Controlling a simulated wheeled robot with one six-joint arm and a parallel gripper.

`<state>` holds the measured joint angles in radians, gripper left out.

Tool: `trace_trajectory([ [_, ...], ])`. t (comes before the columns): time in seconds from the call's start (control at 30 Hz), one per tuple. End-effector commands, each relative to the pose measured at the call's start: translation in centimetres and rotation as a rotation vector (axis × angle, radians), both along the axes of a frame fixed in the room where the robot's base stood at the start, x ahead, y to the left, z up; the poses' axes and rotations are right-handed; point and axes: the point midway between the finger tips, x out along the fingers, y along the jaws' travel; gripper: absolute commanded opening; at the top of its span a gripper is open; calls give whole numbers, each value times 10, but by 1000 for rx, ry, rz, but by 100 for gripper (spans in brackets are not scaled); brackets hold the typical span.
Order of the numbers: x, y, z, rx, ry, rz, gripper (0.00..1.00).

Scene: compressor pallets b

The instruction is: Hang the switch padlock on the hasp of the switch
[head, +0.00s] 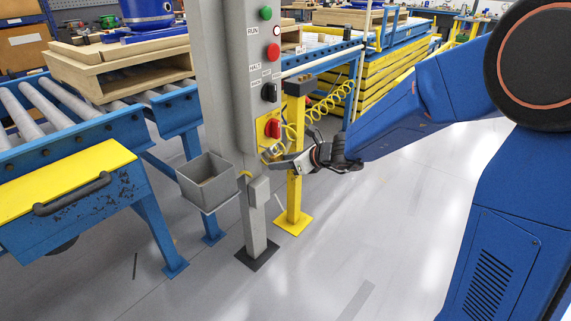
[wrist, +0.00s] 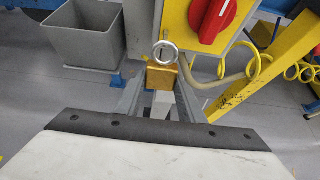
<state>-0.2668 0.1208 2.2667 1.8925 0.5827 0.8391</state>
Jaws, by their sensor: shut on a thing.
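The switch padlock (wrist: 161,77) is a brass block with a steel shackle (wrist: 165,53) standing up from it in the wrist view. My gripper (wrist: 160,94) is shut on its body, with a grey finger on each side. The switch (wrist: 213,17) is a red rotary knob on a yellow plate, up and to the right of the padlock. In the head view the switch (head: 273,127) sits low on the grey column, and my gripper (head: 272,161) is just below it. I cannot make out the hasp or whether the shackle touches it.
A grey open bin (head: 206,181) is fixed to the column's left side; it also shows in the wrist view (wrist: 85,42). A yellow post (head: 294,170) with a coiled yellow hose (head: 335,100) stands behind to the right. Floor (head: 370,235) right of the column is clear.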

Motion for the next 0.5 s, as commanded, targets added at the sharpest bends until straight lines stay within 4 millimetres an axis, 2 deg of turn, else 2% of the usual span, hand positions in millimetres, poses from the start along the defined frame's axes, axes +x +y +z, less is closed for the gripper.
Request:
trace_trajectory([
  [0.5,15,20,-2,-1,1,0,16],
])
